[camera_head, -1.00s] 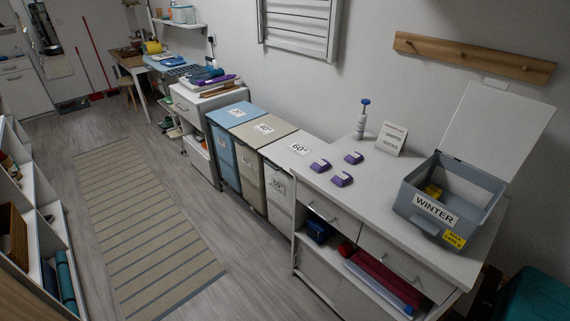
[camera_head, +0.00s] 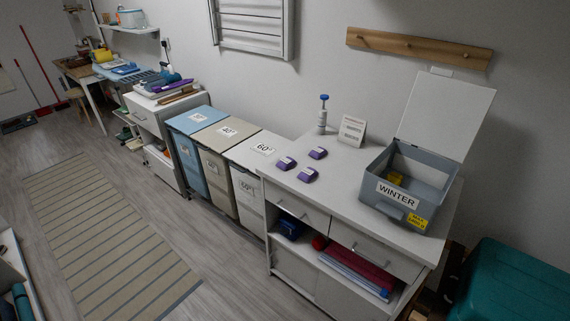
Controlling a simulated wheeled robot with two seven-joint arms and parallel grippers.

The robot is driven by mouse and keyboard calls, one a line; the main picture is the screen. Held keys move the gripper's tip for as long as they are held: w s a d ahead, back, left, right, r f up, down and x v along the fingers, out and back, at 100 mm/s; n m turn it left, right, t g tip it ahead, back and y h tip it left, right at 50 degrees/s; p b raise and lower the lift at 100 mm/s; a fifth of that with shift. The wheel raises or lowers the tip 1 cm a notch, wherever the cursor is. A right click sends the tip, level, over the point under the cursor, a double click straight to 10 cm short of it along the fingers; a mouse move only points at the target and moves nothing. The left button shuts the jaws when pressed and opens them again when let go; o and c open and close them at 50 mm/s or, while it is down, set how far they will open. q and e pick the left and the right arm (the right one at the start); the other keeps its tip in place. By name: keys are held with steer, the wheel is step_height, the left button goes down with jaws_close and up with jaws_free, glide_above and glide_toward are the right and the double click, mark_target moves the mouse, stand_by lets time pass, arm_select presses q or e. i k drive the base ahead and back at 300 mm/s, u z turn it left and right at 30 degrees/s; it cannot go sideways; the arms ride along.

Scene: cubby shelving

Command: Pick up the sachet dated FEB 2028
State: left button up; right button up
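Three small purple sachets lie on the white cabinet top. One is at the left (camera_head: 286,163), one at the back right (camera_head: 318,153) and one at the front (camera_head: 307,175). Their dates are too small to read, so I cannot tell which is FEB 2028. Neither of my grippers shows in the head view.
A grey open-lidded box (camera_head: 405,207) labelled WINTER stands right of the sachets. A pump bottle (camera_head: 323,115) and a small card (camera_head: 352,131) stand behind them. Labelled bins (camera_head: 240,158) adjoin the cabinet's left side. A teal container (camera_head: 512,285) is at lower right. The floor (camera_head: 215,245) in front is clear.

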mark_target(285, 163)
steer(key=z, duration=0.45)
steer(key=k, duration=0.55)
steer(key=z, duration=0.8)
steer(key=i, duration=1)
steer(key=u, duration=0.5)
